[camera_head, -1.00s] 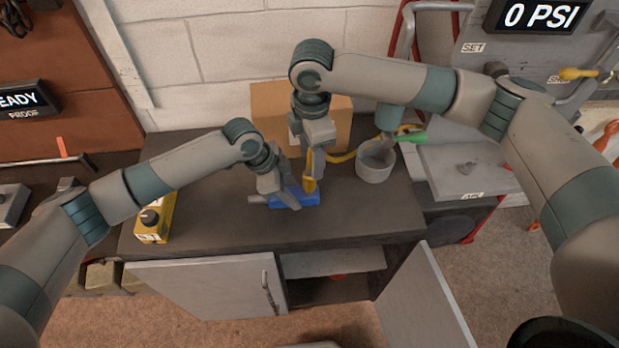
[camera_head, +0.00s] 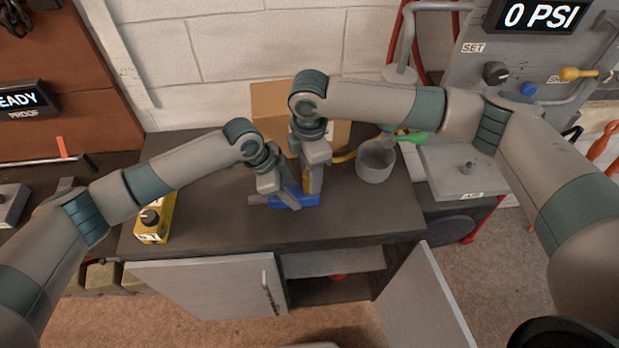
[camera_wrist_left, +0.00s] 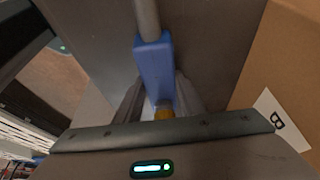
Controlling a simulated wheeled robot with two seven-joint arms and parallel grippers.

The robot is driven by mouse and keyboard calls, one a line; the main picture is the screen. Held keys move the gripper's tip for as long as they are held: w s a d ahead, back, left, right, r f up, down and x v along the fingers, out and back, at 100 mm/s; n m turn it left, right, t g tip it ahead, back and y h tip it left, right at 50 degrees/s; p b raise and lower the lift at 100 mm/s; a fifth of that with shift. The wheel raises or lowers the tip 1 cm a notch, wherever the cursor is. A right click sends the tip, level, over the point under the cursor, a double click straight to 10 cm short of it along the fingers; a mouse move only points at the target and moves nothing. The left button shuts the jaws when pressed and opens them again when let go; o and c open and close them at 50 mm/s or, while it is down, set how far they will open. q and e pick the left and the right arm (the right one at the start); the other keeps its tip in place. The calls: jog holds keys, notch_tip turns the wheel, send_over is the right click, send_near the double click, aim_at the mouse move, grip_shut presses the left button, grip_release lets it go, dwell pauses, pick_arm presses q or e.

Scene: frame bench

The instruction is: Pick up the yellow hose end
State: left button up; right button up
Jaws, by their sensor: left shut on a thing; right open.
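The yellow hose end (camera_head: 313,184) stands upright at the blue block (camera_head: 305,200) on the dark bench top. My right gripper (camera_head: 313,178) points down over the hose end. Its fingers are open and reach down beside it; the exact contact is hidden. My left gripper (camera_head: 284,200) is shut on the blue block, low over the bench. In the left wrist view the blue block (camera_wrist_left: 155,70) sits between the left fingers, with a grey rod (camera_wrist_left: 147,20) at its far end and a bit of yellow (camera_wrist_left: 163,114) at its near end.
A cardboard box (camera_head: 268,105) stands behind the grippers. A grey cup (camera_head: 375,163) stands to the right, with the yellow hose (camera_head: 345,157) running towards it and a green piece (camera_head: 413,137) above. A yellow box (camera_head: 155,218) is at left. The front bench top is clear.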

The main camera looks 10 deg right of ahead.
jog(key=shift+f, duration=0.25)
grip_shut()
jog(key=shift+r, duration=0.15)
notch_tip(320, 180, up, 10)
jog(key=shift+f, duration=0.1)
dwell(0.7)
dwell(0.6)
jog(key=shift+r, duration=2.5)
